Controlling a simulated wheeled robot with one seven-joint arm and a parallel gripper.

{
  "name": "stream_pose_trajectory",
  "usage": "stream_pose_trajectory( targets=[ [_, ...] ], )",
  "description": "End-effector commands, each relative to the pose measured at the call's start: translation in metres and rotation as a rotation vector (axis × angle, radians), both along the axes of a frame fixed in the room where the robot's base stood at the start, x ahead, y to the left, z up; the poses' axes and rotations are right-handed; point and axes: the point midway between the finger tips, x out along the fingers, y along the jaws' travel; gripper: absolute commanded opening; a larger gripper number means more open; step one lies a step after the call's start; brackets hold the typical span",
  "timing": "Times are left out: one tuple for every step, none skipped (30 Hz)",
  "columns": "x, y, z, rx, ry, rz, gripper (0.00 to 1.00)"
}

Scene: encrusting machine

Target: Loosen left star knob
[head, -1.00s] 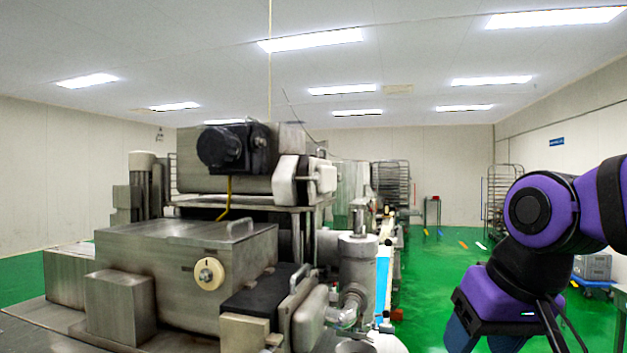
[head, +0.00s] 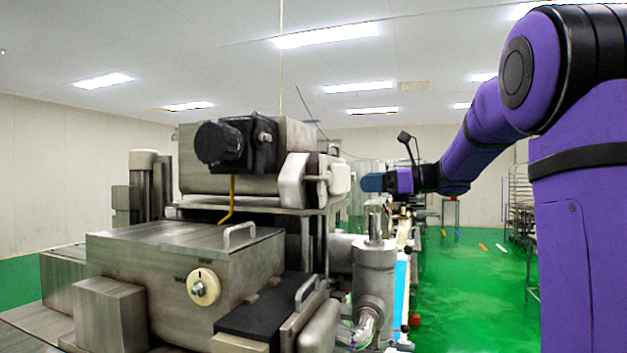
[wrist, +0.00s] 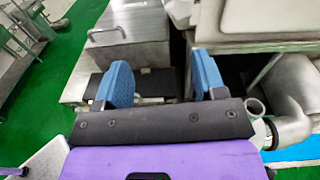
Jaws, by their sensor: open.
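No star knob can be told for certain. A small metal rod with a pale end piece (head: 324,178) sticks out at the right of the machine's upper housing, too small to tell its shape. A round cream dial (head: 203,287) with a metal centre sits on the front of the lower steel box. My gripper (head: 372,183) points left, just right of the upper housing and apart from it in the picture. In the wrist view my gripper (wrist: 162,82) has its two blue fingers spread, with nothing between them; the machine lies beyond and below.
The steel lower box (head: 150,260) with a handle fills the front left. A black motor (head: 235,145) juts from the upper housing. A vertical steel cylinder (head: 375,275) stands below my gripper.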

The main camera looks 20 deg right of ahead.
Motion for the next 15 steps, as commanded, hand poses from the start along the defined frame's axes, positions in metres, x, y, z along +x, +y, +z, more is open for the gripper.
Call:
stream_pose_trajectory(
  targets=[
    [0.005,-0.011,0.002,0.039,0.002,-0.017,0.64],
    [0.007,-0.015,0.004,0.060,0.002,-0.023,0.64],
    [0.010,-0.020,0.005,0.080,0.002,-0.029,0.64],
    [0.011,-0.022,0.006,0.092,0.001,-0.032,0.64],
    [0.012,-0.023,0.007,0.100,0.002,-0.034,0.64],
    [0.013,-0.023,0.007,0.105,0.002,-0.035,0.64],
    [0.015,-0.022,0.008,0.107,0.001,-0.035,0.64],
    [0.016,-0.020,0.008,0.107,0.001,-0.035,0.64],
    [0.019,-0.017,0.008,0.107,0.001,-0.035,0.64],
    [0.022,-0.014,0.008,0.107,0.001,-0.034,0.64],
    [0.024,-0.011,0.008,0.107,0.001,-0.034,0.64],
    [0.029,-0.007,0.008,0.107,0.001,-0.033,0.64],
    [0.032,-0.003,0.008,0.106,0.001,-0.033,0.64],
    [0.036,0.001,0.008,0.105,0.001,-0.033,0.64],
    [0.042,0.006,0.008,0.105,0.001,-0.032,0.64]
  ],
)
